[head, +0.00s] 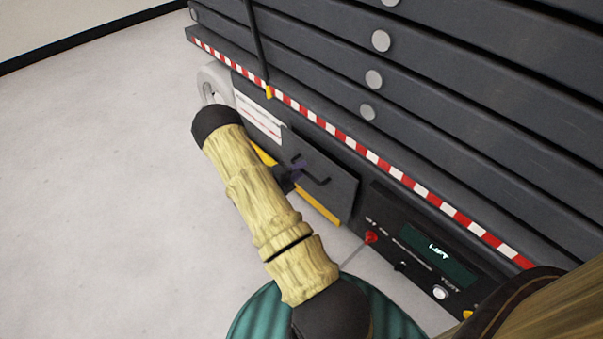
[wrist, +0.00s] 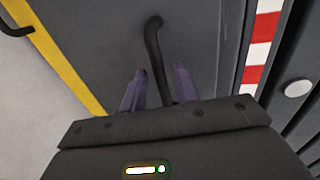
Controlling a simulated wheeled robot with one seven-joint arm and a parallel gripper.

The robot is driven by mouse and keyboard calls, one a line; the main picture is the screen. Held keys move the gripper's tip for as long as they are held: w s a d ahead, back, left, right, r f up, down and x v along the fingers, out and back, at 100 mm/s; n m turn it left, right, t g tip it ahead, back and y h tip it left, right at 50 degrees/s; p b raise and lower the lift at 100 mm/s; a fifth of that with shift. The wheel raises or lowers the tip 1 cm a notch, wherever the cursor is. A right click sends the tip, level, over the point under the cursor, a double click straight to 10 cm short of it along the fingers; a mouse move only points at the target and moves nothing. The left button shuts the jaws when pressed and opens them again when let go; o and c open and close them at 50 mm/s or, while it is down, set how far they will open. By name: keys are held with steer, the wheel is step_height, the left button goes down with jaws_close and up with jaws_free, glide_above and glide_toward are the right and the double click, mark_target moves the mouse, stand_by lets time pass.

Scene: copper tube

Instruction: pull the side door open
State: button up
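The side door (head: 335,188) is a dark grey panel low on the side of the dark machine, with a black bar handle (head: 318,181). I cannot tell whether the door is flush or slightly ajar. My gripper (head: 297,172) is at the handle, its purple fingers partly hidden by my arm in the head view. In the wrist view the door (wrist: 105,40) fills the middle, and the curved handle (wrist: 153,38) runs down between the two fingers of my gripper (wrist: 160,75). A narrow gap shows on each side of the handle; the fingers look open around it.
A red-and-white striped edge (head: 370,155) runs above the door, under stacked dark slabs (head: 440,100). A control panel (head: 430,250) with a red knob (head: 371,237) lies right of the door. The pale floor (head: 110,190) is clear.

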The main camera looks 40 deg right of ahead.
steer(key=shift+d+f, duration=0.15)
steer(key=shift+d, duration=0.55)
jaws_close()
steer(key=shift+w+a, duration=0.1)
steer(key=shift+a, duration=0.05)
